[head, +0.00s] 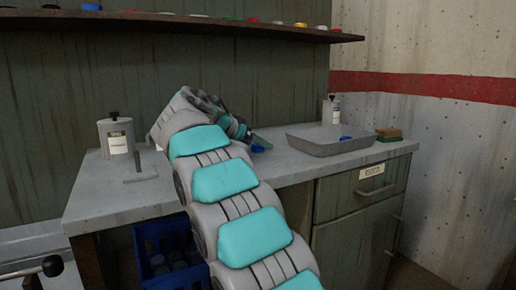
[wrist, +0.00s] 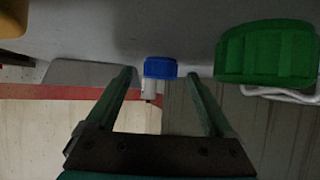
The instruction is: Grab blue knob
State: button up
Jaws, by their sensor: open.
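The blue knob (wrist: 160,68) shows in the wrist view with a short pale stem, in the gap between my fingertips. It looks a little beyond them, and no contact shows. My gripper (wrist: 160,78) is open, with one green finger on each side. In the head view my gripper (head: 256,138) is low over the grey counter (head: 290,170), mostly hidden behind my arm. A small blue thing (head: 258,148) shows beside it there; I cannot tell whether it is the same knob.
A large green knob (wrist: 265,52) is close on the right in the wrist view, and a yellow thing (wrist: 12,18) is at the upper left. A grey tray (head: 315,146) stands right of my gripper, a canister (head: 116,137) to the left. A shelf (head: 200,25) hangs above.

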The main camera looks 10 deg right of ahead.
aim_at(255, 145)
grip_shut()
dwell(0.6)
jog(key=shift+r, duration=0.1)
jog(key=shift+r, duration=1.55)
jog(key=shift+s, duration=0.1)
